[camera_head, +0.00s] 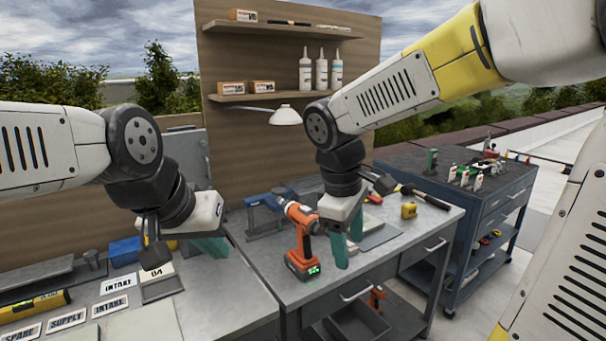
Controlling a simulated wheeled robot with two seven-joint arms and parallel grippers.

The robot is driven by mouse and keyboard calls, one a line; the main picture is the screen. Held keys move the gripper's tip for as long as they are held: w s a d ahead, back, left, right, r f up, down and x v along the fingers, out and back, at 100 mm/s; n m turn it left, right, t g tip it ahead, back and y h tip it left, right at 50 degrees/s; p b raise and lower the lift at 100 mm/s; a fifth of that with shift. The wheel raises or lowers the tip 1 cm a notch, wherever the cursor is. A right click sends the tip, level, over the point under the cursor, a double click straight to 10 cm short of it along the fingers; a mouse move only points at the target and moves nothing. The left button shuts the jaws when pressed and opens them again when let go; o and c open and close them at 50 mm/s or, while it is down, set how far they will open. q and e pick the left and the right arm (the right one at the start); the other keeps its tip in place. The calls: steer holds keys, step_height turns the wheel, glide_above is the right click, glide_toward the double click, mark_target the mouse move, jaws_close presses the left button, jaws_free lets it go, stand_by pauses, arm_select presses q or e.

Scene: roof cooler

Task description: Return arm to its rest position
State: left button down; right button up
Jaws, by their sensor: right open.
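My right gripper (348,240) hangs fingers-down over the right workbench (262,262), its teal fingers apart and nothing seen between them. It is just right of an orange cordless drill (300,238), which stands upright on its battery; in this view the gripper's edge overlaps the drill's right side. My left gripper (208,247) is lower left, over the left bench near its right edge. Its teal fingers overlap in this view, so their gap cannot be told. Both arms are bent, with the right arm coming in from the upper right.
Labelled plates (68,320) and a yellow level (35,306) lie on the left bench. A yellow tape measure (409,210) and a dark tool cart (470,190) are at right. A lamp (286,115) hangs below shelves.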

steer(key=s+d+r+m+t+y, duration=0.3)
steer(key=s+d+m+t+y, duration=0.1)
steer(key=m, duration=0.6)
steer(key=s+d, duration=0.1)
steer(key=s, duration=0.1)
steer(key=shift+s+d+r+m, duration=0.15)
steer(key=shift+s+r+m, duration=0.15)
steer(key=shift+s, duration=0.05)
